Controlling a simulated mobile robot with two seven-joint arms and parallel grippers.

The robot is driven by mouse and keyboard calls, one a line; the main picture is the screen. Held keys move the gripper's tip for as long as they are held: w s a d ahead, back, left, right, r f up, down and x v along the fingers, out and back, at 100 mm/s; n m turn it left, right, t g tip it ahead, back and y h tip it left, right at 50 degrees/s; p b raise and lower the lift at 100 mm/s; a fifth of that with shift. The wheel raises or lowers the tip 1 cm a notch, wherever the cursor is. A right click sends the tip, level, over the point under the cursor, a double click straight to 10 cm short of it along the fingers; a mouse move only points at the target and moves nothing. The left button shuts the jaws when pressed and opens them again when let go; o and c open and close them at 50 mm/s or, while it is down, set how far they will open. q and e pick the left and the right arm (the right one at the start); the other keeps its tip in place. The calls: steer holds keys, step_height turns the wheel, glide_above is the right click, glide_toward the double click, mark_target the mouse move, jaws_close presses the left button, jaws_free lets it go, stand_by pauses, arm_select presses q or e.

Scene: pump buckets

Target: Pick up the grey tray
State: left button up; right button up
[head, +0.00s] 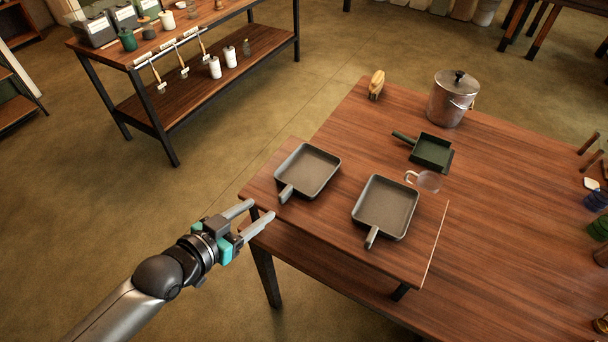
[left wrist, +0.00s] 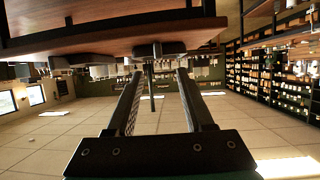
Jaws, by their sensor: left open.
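Two grey square trays with short handles lie on the wooden table. The left grey tray (head: 309,171) is near the table's left corner, its handle pointing toward the lower left. The right grey tray (head: 386,208) lies beside it, its handle pointing toward the front edge. My left gripper (head: 262,212) is open and empty just off the table's left edge, short of the left tray's handle and apart from it. In the left wrist view the open fingers (left wrist: 157,80) point toward the table edge, where a dark handle-like shape (left wrist: 159,49) sticks out. My right gripper is not in view.
The wooden table (head: 500,210) also bears a dark green pan (head: 432,151), a clear glass cup (head: 429,181), a lidded metal bucket (head: 452,100) and a wooden-looking brush (head: 376,84). A shelf table (head: 240,62) stands at the back left. The floor around my left arm is clear.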

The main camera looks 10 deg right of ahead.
mark_target(279, 197)
arm_select(q)
steer(key=b+x, duration=0.1)
steer(key=x, duration=0.8)
steer(key=shift+d+f, duration=0.2)
jaws_close()
stand_by(0.5)
